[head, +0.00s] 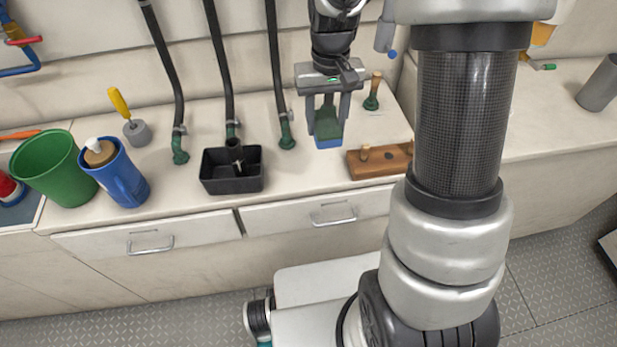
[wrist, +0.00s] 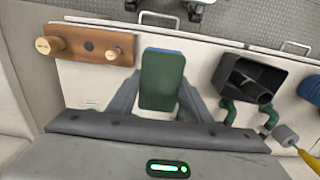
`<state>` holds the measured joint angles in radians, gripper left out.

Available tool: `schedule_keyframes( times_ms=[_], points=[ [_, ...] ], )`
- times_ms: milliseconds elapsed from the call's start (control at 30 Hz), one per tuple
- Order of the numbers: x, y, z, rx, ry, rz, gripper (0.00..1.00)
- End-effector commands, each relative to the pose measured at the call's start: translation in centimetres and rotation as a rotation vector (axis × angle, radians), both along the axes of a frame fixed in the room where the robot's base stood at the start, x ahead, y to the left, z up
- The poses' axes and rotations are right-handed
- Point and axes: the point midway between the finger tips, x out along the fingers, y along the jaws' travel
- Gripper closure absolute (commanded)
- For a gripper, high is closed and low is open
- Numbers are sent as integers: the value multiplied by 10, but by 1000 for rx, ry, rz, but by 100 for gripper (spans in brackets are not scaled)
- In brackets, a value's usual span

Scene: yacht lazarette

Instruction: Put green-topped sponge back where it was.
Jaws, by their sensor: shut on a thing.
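The green-topped sponge (head: 328,129) has a dark green upper face and a blue lower layer. My gripper (head: 328,115) is shut on it, with one finger at each side. In the head view the sponge is by the counter between the black bin and the wooden block; I cannot tell whether it touches the counter. In the wrist view the sponge (wrist: 162,80) lies between the fingertips of my gripper (wrist: 160,98), its green face towards the camera and a blue edge at the far end.
A wooden block (head: 385,160) with pegs is close on the right. A black open bin (head: 232,184) stands to the left, below hanging hoses (head: 225,75). A blue cup (head: 124,182) and green bucket (head: 52,170) are farther left. Counter between bin and block is mostly clear.

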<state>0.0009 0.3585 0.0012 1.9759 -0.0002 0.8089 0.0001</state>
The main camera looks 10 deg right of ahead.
Motion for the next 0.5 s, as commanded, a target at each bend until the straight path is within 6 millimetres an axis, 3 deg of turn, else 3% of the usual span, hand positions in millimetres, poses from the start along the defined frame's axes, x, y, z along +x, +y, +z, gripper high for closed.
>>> schedule_keyframes(
  times_ms=[33,500],
  points=[
    [-2,0,-18,0,2,0,75],
    [-4,0,-92,0,1,0,75]
  ],
)
